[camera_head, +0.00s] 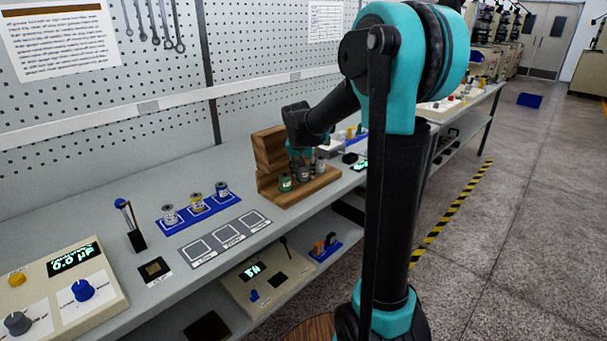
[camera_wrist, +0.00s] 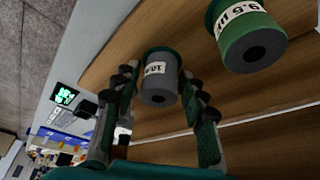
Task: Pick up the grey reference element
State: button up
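The grey reference element (camera_wrist: 160,86), a grey cylinder with a dark centre hole and a white label, is in the middle of the wrist view. My gripper (camera_wrist: 158,92) is open, with one finger on each side of it and small gaps showing. In the head view the grey element (camera_head: 305,173) is on the wooden stand (camera_head: 272,165), below my gripper (camera_head: 302,156), partly hidden by it. A green element (camera_wrist: 252,42) with a white label is close by at the upper right of the wrist view; it also shows in the head view (camera_head: 285,183).
A blue tray (camera_head: 208,207) with several small labelled elements lies left of the stand, behind a plate with marked squares (camera_head: 225,238). A meter box (camera_head: 68,288) stands at the near left. A pegboard wall (camera_head: 150,85) rises behind the bench.

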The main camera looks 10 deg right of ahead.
jog(key=c, duration=0.8)
jog(key=shift+r, duration=0.1)
